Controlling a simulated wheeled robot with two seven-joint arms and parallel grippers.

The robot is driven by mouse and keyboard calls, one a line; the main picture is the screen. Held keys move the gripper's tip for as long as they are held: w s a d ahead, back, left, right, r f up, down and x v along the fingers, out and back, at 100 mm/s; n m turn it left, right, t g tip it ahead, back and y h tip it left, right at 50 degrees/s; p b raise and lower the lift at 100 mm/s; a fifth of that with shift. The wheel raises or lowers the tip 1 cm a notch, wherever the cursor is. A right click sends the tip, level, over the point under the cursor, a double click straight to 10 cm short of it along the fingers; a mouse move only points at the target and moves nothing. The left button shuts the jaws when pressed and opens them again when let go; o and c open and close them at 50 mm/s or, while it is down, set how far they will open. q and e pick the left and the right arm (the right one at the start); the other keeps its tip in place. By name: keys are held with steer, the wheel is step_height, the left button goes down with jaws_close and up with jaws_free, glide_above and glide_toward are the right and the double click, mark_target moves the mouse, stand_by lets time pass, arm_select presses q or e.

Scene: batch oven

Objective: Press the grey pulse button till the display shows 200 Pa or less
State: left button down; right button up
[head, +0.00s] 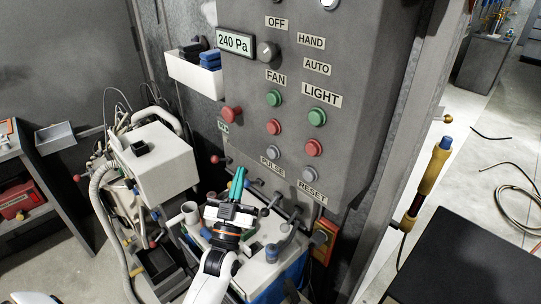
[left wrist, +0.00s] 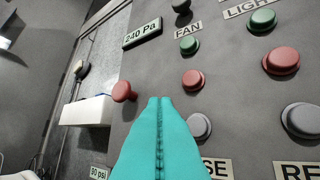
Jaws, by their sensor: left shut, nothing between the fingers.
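The grey pulse button (head: 278,149) is on the grey panel, above the PULSE label (head: 271,165) and below a red button. In the left wrist view the pulse button (left wrist: 198,127) stands to the right of my fingertips, with nothing touching it. The display (head: 236,43) reads 240 Pa; it also shows in the left wrist view (left wrist: 143,33). My left gripper (head: 239,172) is shut and empty, its teal fingers pointing up toward the panel, left of and below the pulse button. My right gripper is out of view.
The FAN and LIGHT columns have green buttons (head: 274,98) and red buttons (head: 273,127). A grey reset button (head: 308,173) is right of the pulse button. A red knob (head: 230,114) projects at the panel's left. A cluttered cart (head: 272,268) stands below.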

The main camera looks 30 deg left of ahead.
arm_select(q)
steer(key=b, duration=0.2)
glide_toward(269, 150)
steer(key=shift+s+a+r+x, duration=0.1)
steer(key=shift+x, duration=0.8)
steer(key=shift+s+a+r+x, duration=0.1)
steer(key=shift+a+x, duration=0.05)
steer(key=shift+x, duration=0.75)
steer(key=shift+s+a+r+x, duration=0.1)
steer(key=shift+x, duration=0.75)
steer(key=shift+w, duration=0.1)
steer(key=shift+w+d, duration=0.15)
steer(key=shift+w, duration=0.1)
steer(key=shift+w+d, duration=0.15)
steer(key=shift+w, duration=0.25)
stand_by(0.5)
steer(key=shift+s+a, duration=0.3)
steer(key=shift+s, duration=0.5)
